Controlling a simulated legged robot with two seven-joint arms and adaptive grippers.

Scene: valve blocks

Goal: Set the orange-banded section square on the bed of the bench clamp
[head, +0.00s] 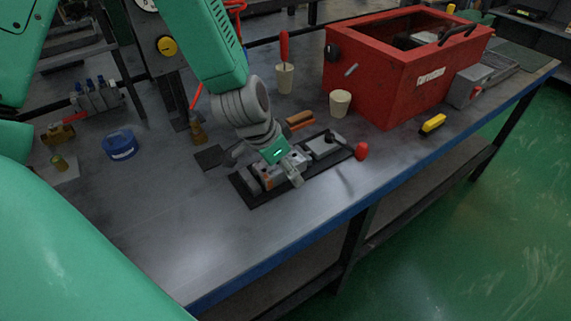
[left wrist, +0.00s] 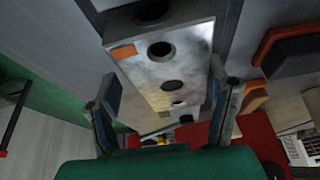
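My left gripper (head: 279,170) reaches down over the bench clamp (head: 323,146), which has a dark base plate, a grey block and a red-knobbed lever. The orange-banded section (left wrist: 160,70) is a grey metal block with a row of round holes and an orange patch near one corner. My right gripper is not seen.
A large red box (head: 400,75) stands at the back right of the bench. Cream cups (head: 340,103), a yellow item (head: 433,124) and an orange-brown block (head: 299,120) are near the clamp. A blue tub (head: 120,145) sits left. The front left bench top is clear.

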